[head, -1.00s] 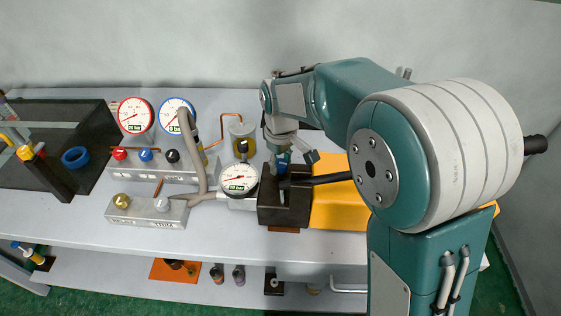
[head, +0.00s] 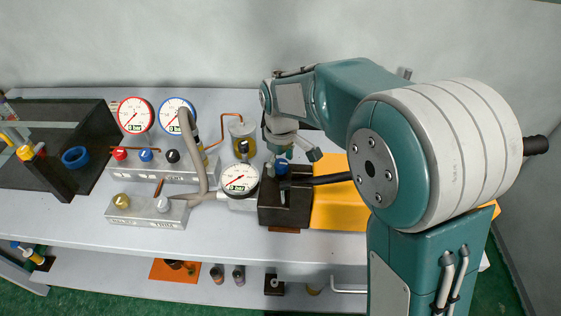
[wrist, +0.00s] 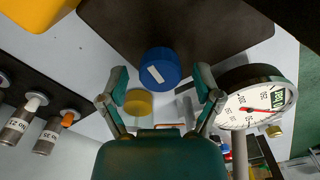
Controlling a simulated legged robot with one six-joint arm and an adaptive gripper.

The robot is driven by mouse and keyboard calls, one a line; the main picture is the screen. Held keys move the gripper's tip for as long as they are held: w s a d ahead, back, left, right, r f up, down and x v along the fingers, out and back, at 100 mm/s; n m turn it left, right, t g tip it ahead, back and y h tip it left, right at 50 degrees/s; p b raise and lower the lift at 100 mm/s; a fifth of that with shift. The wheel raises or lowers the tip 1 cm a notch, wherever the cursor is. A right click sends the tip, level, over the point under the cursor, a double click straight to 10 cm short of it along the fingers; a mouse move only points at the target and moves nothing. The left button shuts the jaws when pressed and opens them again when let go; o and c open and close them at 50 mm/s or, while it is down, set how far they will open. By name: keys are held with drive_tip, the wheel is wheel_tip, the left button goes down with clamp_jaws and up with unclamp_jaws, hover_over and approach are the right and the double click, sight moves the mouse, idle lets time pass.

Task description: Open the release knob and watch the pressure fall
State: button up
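A blue knob (head: 281,167) sits on the dark block (head: 296,211) in front of the yellow-orange body. In the wrist view the blue knob (wrist: 160,72) shows a white mark and lies between my fingers. My gripper (wrist: 162,85) is open, with a gap between each finger and the knob; in the head view my gripper (head: 281,152) is just above it, partly hidden by the wrist. The gauge beside the block (head: 240,180) reads 0 bar. The red-rimmed gauge (head: 135,115) and blue-rimmed gauge (head: 178,114) at the back also read 0 bar.
A manifold with red, blue and black knobs (head: 158,168) stands left of the gauge. In front is a grey block (head: 150,214) with brass and silver knobs. A grey hose (head: 200,160) and an oil jar (head: 243,137) stand close by. The front tabletop is clear.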

sight(282, 163)
wheel_tip(282, 163, up, 12)
idle(0.7)
drive_tip(key=s+d+r+m+t, duration=0.1)
drive_tip(key=s+d+m, duration=0.1)
drive_tip(key=s+d, duration=0.1)
drive_tip(key=s+d+r+m+t, duration=0.1)
drive_tip(key=s+d, duration=0.2)
drive_tip(key=d, duration=0.2)
drive_tip(key=s+d+r+m, duration=0.1)
drive_tip(key=s+d+m, duration=0.1)
drive_tip(key=s+d, duration=0.1)
drive_tip(key=shift+s+d+r+m+t+y, duration=0.3)
drive_tip(key=shift+s+d+r+t, duration=0.1)
drive_tip(key=shift+s, duration=0.15)
drive_tip(key=s+d+f+m+t, duration=0.2)
drive_tip(key=s+d+f+m, duration=0.2)
drive_tip(key=s, duration=0.7)
drive_tip(key=d+m, duration=0.1)
drive_tip(key=d, duration=0.1)
drive_tip(key=shift+d+m+t, duration=0.3)
drive_tip(key=shift+t, duration=0.1)
